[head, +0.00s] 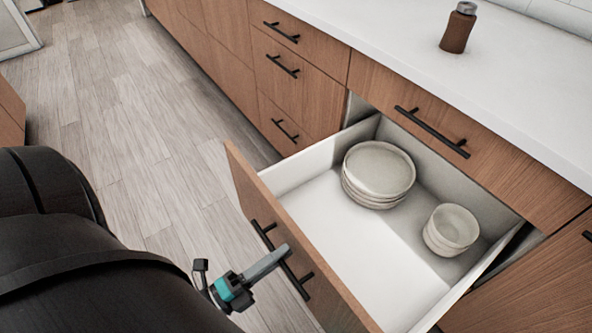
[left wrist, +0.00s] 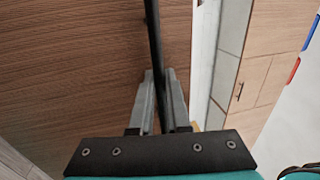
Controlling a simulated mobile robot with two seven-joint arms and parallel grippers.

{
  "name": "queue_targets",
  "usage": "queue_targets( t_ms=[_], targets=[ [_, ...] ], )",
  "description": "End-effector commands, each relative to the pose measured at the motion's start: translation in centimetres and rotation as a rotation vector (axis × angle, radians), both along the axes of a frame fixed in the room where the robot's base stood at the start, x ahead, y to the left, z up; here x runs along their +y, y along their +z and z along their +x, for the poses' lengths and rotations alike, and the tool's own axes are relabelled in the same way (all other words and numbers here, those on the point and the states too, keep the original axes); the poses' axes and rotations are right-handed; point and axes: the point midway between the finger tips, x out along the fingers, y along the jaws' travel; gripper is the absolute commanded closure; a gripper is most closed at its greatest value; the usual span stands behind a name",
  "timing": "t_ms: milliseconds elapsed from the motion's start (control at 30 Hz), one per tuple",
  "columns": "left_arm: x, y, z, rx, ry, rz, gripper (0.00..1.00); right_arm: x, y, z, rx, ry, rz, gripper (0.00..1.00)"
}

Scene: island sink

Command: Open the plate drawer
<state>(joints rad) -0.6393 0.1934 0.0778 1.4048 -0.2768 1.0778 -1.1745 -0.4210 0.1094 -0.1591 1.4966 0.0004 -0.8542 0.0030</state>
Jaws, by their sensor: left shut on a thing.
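The plate drawer (head: 318,158) is pulled well out from the wooden cabinet in the head view, its white inside showing. A stack of plates (head: 379,168) sits near its back left, and a stack of bowls (head: 452,228) near its right side. Its front carries a black bar handle (head: 295,281). My left gripper (head: 284,250) is at this handle. In the left wrist view, the dark handle bar (left wrist: 153,35) runs between the two grey fingers of my left gripper (left wrist: 160,82), which is shut on it. My right gripper is not in view.
Above the drawer is a closed drawer with a black handle (head: 432,131). A white countertop (head: 390,40) holds a brown bottle (head: 457,30). More closed drawers (head: 290,75) stand to the left. The wooden floor (head: 130,130) left of the drawer is clear.

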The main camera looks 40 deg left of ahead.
Motion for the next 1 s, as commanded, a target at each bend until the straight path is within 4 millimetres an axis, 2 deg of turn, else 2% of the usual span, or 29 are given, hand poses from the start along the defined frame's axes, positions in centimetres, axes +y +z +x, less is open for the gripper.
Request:
queue_targets(
  t_ms=[133, 467, 500, 600, 1000],
  targets=[
    [0.26, -0.04, -0.62, 0.001, 0.001, 0.000, 1.00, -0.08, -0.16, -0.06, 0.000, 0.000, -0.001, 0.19],
    [0.29, -0.06, -0.69, 0.001, 0.001, 0.000, 1.00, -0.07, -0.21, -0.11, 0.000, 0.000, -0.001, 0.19],
    [0.29, -0.06, -0.69, 0.001, 0.001, 0.000, 0.83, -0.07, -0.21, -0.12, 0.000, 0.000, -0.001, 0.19],
    [0.29, -0.05, -0.69, 0.001, 0.001, 0.000, 0.73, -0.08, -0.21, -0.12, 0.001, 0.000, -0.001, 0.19],
    [0.26, -0.01, -0.66, 0.000, 0.000, 0.000, 0.73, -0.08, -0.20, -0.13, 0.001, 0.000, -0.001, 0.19]
  ],
)
